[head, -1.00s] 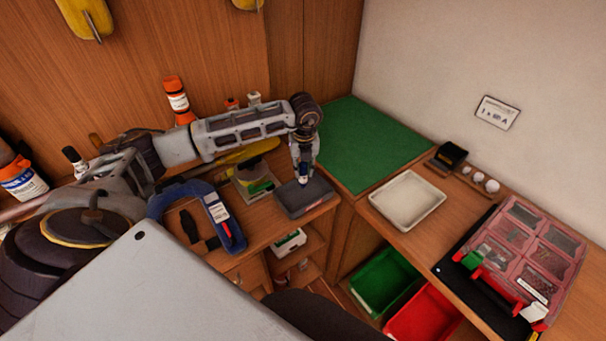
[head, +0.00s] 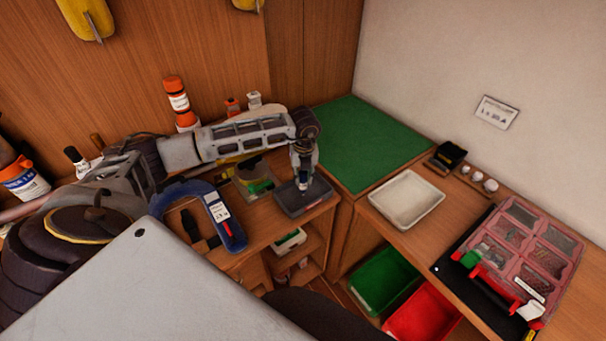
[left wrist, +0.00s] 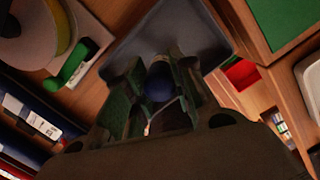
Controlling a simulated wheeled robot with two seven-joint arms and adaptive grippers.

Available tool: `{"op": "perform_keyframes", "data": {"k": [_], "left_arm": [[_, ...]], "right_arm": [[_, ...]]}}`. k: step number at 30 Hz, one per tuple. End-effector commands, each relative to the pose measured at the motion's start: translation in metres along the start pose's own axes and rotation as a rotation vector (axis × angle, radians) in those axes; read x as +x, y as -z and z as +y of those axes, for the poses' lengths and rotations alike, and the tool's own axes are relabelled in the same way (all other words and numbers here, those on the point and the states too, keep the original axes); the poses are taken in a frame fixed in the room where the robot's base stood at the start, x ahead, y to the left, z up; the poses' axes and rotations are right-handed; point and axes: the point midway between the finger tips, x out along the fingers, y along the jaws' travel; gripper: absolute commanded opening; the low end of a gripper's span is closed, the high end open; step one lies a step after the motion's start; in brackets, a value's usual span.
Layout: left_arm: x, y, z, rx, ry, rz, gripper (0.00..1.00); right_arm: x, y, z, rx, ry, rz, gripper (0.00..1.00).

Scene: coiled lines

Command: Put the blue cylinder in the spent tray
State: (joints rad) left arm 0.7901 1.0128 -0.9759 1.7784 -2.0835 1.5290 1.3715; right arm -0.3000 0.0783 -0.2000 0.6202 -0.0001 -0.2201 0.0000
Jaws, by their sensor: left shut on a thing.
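My left gripper (head: 303,182) reaches down over a small dark grey tray (head: 318,205) on the wooden bench. In the left wrist view, the gripper (left wrist: 160,95) is shut on the blue cylinder (left wrist: 158,86), seen nearly end-on between the fingers. The same tray (left wrist: 205,35) lies behind the cylinder there. I cannot tell whether the cylinder touches the tray floor. No label on the tray is readable. My right gripper is not in view.
A blue clamp (head: 222,222) and a grey holder with a green part (head: 256,182) lie left of the tray. A green mat (head: 365,145), a white tray (head: 407,199) and a red-framed compartment box (head: 520,250) are to the right. Green (head: 383,280) and red bins sit below.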

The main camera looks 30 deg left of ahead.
Motion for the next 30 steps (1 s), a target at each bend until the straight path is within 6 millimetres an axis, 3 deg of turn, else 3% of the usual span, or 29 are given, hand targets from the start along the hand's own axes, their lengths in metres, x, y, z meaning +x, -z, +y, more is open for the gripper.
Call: {"op": "perform_keyframes", "data": {"k": [7, 8, 12, 30], "left_arm": [[0.0036, 0.0005, -0.0003, 0.000, 0.001, 0.000, 0.00], [0.0032, 0.0006, -0.0001, 0.000, 0.000, 0.000, 0.28], [0.0028, 0.0005, -0.0001, 0.000, 0.000, 0.000, 0.46], [-0.0052, -0.0006, -0.0007, 0.000, 0.002, -0.002, 0.46]], "right_arm": [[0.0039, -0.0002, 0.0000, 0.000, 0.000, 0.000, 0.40], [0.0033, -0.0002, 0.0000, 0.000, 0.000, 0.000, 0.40], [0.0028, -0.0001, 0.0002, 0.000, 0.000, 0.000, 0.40], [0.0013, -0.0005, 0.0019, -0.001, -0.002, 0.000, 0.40]]}}
